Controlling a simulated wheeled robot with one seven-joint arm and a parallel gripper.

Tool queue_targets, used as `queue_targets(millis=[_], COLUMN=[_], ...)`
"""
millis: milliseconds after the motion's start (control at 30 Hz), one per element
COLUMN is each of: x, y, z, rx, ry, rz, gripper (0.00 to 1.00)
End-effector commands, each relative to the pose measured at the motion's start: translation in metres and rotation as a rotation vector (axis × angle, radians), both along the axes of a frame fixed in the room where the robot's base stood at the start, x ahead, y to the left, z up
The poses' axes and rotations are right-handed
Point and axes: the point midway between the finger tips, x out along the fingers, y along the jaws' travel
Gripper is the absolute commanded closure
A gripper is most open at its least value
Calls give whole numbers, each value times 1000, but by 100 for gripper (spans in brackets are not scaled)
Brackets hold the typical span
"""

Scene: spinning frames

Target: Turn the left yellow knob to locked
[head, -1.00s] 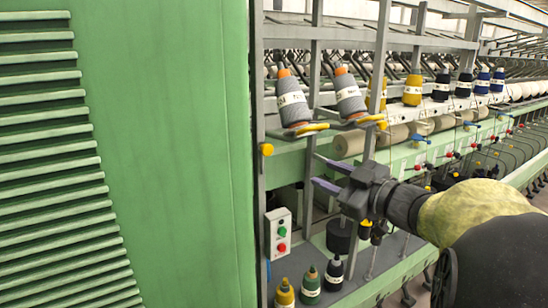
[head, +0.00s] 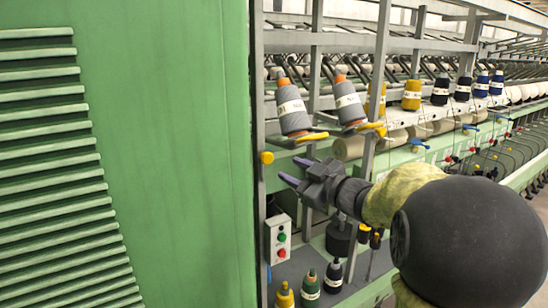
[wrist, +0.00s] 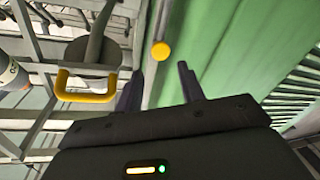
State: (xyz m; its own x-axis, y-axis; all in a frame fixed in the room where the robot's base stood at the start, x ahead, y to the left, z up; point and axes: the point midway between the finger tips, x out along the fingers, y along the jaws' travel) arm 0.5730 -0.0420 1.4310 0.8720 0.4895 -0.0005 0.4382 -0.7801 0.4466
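The left yellow knob (head: 267,157) sits on the grey upright at the edge of the green panel. In the wrist view the knob (wrist: 161,51) is a round yellow end on a short stem, just beyond the fingertips and centred between them. My gripper (head: 289,169) is open and empty, its two purple-grey fingers pointing left toward the knob, a short way to its right. In the wrist view the gripper (wrist: 160,75) shows a clear gap between the fingers. I see no contact with the knob, and cannot read its lock position.
A yellow-handled bobbin holder (head: 311,137) with a grey bobbin (head: 292,108) stands just above the gripper. A control box (head: 279,238) with green and red buttons is below. The large green panel (head: 190,150) borders the left side. Several small bobbins stand at the bottom.

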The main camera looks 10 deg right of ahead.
Motion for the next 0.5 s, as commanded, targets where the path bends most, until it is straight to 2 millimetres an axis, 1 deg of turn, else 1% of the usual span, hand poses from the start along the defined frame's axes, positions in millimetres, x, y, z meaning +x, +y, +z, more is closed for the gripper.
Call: queue_targets(millis=[33, 300, 400, 500], x=[9, 49, 59, 65], y=[5, 28, 33, 37], z=[2, 2, 1, 1], rx=[3, 2, 0, 1], ry=[1, 2, 1, 0], rz=[4, 3, 2, 0], gripper=[61, 61, 61, 61])
